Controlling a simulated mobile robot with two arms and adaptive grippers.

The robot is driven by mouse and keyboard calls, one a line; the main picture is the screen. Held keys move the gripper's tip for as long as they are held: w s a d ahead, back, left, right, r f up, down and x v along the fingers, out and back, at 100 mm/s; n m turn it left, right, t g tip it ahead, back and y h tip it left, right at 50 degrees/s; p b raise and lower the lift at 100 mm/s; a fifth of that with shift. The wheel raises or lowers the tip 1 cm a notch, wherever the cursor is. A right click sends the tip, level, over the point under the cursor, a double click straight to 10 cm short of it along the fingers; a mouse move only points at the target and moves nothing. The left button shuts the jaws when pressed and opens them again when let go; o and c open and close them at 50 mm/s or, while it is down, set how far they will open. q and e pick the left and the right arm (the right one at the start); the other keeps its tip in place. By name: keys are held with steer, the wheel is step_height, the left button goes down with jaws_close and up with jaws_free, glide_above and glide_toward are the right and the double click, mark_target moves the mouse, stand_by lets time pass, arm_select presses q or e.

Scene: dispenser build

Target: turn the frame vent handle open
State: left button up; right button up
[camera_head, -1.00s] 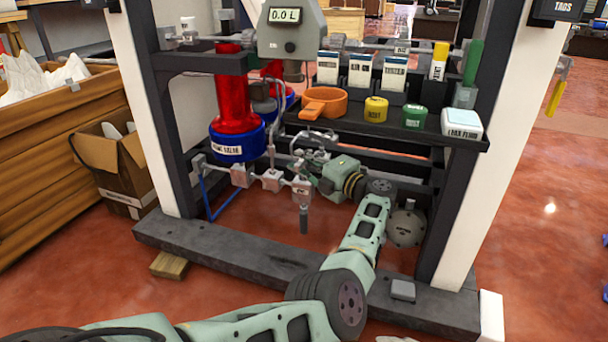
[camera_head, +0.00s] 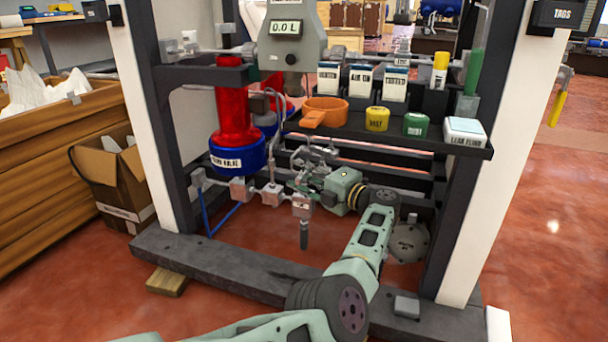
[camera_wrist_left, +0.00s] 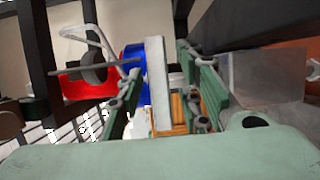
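My left gripper (camera_head: 306,172) reaches into the lower part of the frame, among the pipes just right of the red and blue cylinder. In the left wrist view its two green fingers (camera_wrist_left: 165,98) stand apart, with a pale grey upright bar (camera_wrist_left: 157,85) between them and visible gaps at its sides. I cannot tell whether that bar is the vent handle. In the head view a valve block (camera_head: 301,206) with a small tag has a dark handle (camera_head: 304,235) hanging straight down, below and left of the gripper. The tag is too small to read. My right gripper is not in view.
The red cylinder with a blue base (camera_head: 236,150) stands left of the pipes. A dark shelf (camera_head: 400,140) above my left arm carries an orange ring, small jars and a box. A dark sill beam (camera_head: 230,268) crosses below; a round grey housing (camera_head: 408,244) sits right of the wrist.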

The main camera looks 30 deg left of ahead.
arm_select(q)
steer(key=shift+d, duration=0.35)
steer(key=s+d, duration=0.1)
steer(key=d, duration=0.5)
steer(key=shift+d, duration=0.4)
